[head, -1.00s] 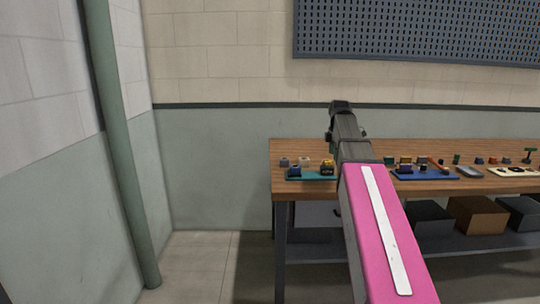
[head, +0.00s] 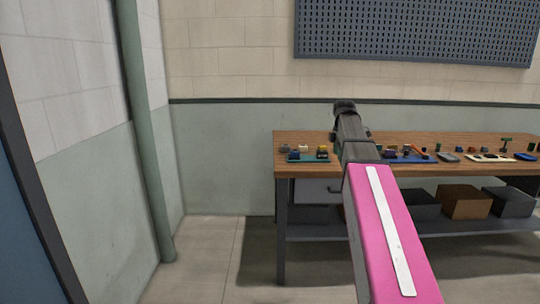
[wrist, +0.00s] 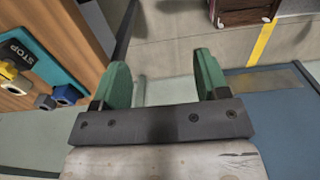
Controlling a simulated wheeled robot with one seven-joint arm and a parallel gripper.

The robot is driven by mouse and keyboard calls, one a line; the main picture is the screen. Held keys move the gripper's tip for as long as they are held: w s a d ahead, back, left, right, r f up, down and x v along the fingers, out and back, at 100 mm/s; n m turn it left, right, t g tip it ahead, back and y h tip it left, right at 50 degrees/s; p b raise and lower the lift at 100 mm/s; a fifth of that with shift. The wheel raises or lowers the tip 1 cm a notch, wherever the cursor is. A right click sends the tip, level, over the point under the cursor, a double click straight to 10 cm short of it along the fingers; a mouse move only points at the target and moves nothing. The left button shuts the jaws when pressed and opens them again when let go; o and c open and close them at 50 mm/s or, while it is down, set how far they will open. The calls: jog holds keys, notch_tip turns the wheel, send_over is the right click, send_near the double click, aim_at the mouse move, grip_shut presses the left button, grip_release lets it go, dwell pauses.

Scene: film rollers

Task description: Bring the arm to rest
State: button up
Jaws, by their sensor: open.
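My arm, pink with a white strip, reaches forward in the head view, with its dark end in front of the wooden workbench (head: 235,0). The bench's wooden top (head: 400,172) stands to the right in the head view, and its edge (wrist: 85,35) is at the upper left of the wrist view. My gripper shows its two green fingers (wrist: 162,80) in the wrist view. They are wide apart with nothing between them. The fingers are hidden in the head view.
A teal tray (head: 308,157) with small parts sits at the bench's left end, and a blue tray (head: 415,159) stands further right. Boxes (head: 465,201) rest on the lower shelf. A green pipe (head: 148,140) runs up the left wall. The floor (head: 205,260) left of the bench is clear.

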jog(key=s+a+f+m, duration=0.3)
jog(key=s+f+m, duration=0.3)
jog(key=f, duration=0.6)
jog(key=s+a+f+m, duration=0.3)
jog(key=s+f+m, duration=0.3)
jog(key=f, duration=0.7)
jog(key=s+a+f+m, duration=0.3)
jog(key=s+f+m, duration=0.3)
jog(key=s+f, duration=0.3)
notch_tip(320, 180, down, 4)
jog(key=shift+r, duration=0.1)
jog(key=shift+s+a, duration=0.1)
